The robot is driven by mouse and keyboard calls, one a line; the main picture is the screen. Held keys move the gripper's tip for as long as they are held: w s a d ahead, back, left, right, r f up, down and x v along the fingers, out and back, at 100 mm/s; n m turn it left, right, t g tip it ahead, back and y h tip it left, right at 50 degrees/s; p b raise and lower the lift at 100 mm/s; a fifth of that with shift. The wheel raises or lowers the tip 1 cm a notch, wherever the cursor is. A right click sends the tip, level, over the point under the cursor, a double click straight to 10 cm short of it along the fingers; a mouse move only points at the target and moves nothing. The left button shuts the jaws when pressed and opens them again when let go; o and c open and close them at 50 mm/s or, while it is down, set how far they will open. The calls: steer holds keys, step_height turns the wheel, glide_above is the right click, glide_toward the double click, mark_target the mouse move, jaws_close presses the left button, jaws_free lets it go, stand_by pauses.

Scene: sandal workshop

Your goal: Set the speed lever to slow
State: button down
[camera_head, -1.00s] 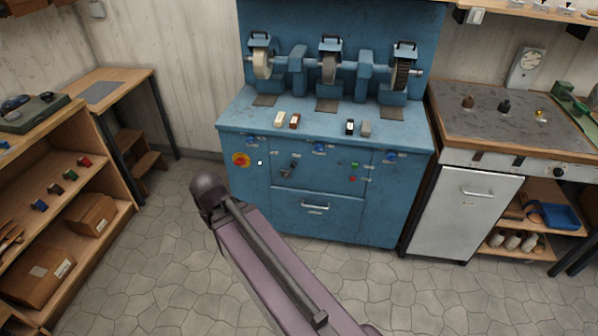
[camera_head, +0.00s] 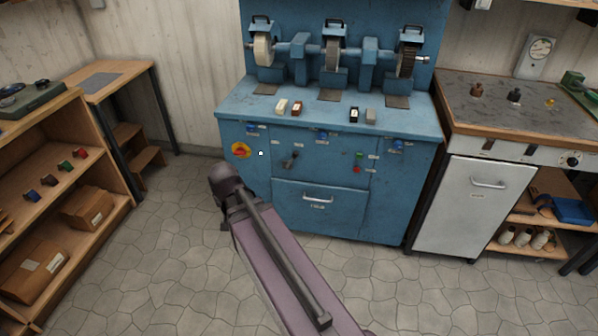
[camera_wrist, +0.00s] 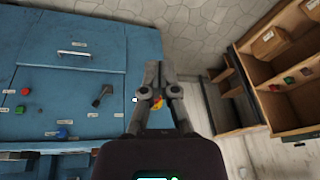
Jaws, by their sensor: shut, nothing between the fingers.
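The dark speed lever (camera_head: 290,160) sits on the front panel of the blue grinding machine (camera_head: 340,212), left of centre above the drawer. It also shows in the wrist view (camera_wrist: 102,95), tilted, to the left of my gripper (camera_wrist: 153,72). My gripper is shut and empty, its fingers together, apart from the lever. It partly covers the yellow-and-red switch (camera_wrist: 158,103) in the wrist view. In the head view my arm's end stands in front of the machine's left side, and my fingers cannot be made out. The lever's labels are too small to read.
The yellow-and-red switch (camera_head: 240,149) sits left of the lever. Green and red buttons (camera_head: 357,162) are to its right, and a drawer handle (camera_head: 318,198) is below. A wooden shelf (camera_head: 100,165) stands left, a white-doored bench (camera_head: 460,205) right. Floor in front is clear.

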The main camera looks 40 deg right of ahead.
mark_target(291, 161)
steer(key=w+d+f+m+t+h+b, duration=0.1)
steer(key=w+d+f+m+t+b, duration=0.1)
steer(key=w+d+f+m+b, duration=0.4)
steer(key=w+d+f+m+t+h+b, duration=0.2)
steer(key=d+f+m+t+b, duration=0.1)
steer(key=d+b, duration=0.45)
steer(key=w+d+f+m+t+h+b, duration=0.1)
steer(key=w+d+f+m+t+b, duration=0.1)
steer(key=w+d+f+m+b, duration=0.35)
steer(key=s+d+f+m+t+h+b, duration=0.1)
steer(key=d+f+m+t+h+b, duration=0.1)
steer(key=d+b, duration=0.5)
steer(key=s+d+f+m+t+h+b, duration=0.1)
steer(key=d+f+m+t+h+b, duration=0.1)
steer(key=d+m+b, duration=0.3)
steer(key=s+d+f+m+t+h+b, duration=0.1)
steer(key=d+f+m+t+h+b, duration=0.1)
steer(key=d+b, duration=0.6)
steer(key=shift+d+f+m+b, duration=0.35)
steer(key=shift+f+m+b, duration=0.1)
steer(key=shift+m+b, duration=0.4)
steer(key=shift+w+a+r+p+x, duration=0.2)
steer(key=shift+a+r+p+x, duration=0.3)
steer(key=shift+x, duration=1.65)
steer(key=shift+w+a+r+p+x, duration=0.15)
steer(key=shift+p+x, duration=0.5)
steer(key=shift+x, duration=1.45)
steer(key=shift+w+a+r+p+x, duration=0.25)
steer(key=shift+a+p+x, duration=0.25)
steer(key=shift+x, duration=1.65)
